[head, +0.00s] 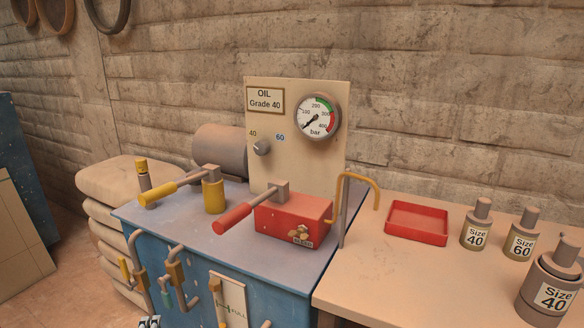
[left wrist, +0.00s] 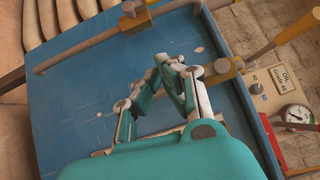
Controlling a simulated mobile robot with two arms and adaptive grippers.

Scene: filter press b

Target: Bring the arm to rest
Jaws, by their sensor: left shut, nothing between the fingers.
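Most of my left arm is outside the head view. My right gripper is in neither view.
Pipes with yellow valves (head: 176,274) stick out from the cabinet front. A yellow lever (head: 165,194) and a red lever (head: 236,219) stand on top, before the gauge panel (head: 275,170). A red tray (head: 416,236) and several bottles (head: 475,236) stand on the right table.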

